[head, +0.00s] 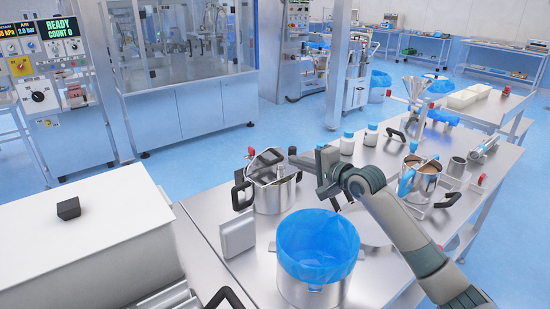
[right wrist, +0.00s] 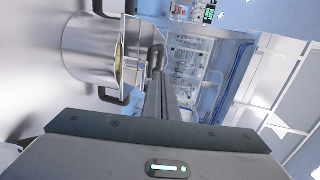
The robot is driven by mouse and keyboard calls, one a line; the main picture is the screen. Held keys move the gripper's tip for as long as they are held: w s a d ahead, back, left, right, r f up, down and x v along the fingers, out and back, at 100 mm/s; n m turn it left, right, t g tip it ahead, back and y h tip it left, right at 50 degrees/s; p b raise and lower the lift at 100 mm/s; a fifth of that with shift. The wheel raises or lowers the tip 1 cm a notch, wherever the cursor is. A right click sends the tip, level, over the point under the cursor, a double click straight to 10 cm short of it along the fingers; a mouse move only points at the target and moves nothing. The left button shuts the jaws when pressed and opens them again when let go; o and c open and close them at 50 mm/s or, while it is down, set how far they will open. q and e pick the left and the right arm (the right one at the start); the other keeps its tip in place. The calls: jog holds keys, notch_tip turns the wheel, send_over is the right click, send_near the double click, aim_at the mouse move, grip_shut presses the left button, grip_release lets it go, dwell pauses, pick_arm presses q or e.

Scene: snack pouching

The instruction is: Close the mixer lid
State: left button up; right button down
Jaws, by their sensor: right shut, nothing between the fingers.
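A steel pot (head: 275,196) with black side handles, which I take to be the mixer, stands on the steel table. A lid-like rimmed piece (head: 264,160) is tilted up over its mouth; how far it is open is hard to tell. My right gripper (head: 297,160) is shut and empty, just right of the pot's rim in the head view. In the right wrist view the pot (right wrist: 88,48) lies left of my shut fingers (right wrist: 160,85), with its open mouth facing them. Contact with the lid cannot be made out. My left gripper is not in view.
A steel bin with a blue liner (head: 318,240) stands in front of my right arm. A second steel pot (head: 427,180), white bottles with blue caps (head: 347,143) and a funnel (head: 415,88) stand farther right. A white box (head: 85,250) is at left.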

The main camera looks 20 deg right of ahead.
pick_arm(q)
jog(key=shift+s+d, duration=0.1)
pick_arm(e)
jog(key=shift+s+r, duration=0.1)
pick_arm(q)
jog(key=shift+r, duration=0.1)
pick_arm(e)
jog(key=p, duration=0.2)
send_near(269, 152)
jog(key=x, duration=0.4)
jog(key=shift+w, duration=0.25)
jog(key=shift+x, duration=0.9)
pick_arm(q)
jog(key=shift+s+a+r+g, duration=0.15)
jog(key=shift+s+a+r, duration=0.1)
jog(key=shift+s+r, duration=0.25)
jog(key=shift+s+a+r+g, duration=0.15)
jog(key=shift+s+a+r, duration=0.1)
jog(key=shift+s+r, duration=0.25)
pick_arm(e)
jog(key=shift+f, duration=0.2)
pick_arm(q)
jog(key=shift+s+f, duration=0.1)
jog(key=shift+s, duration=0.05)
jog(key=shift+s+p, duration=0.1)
jog(key=shift+p, duration=0.25)
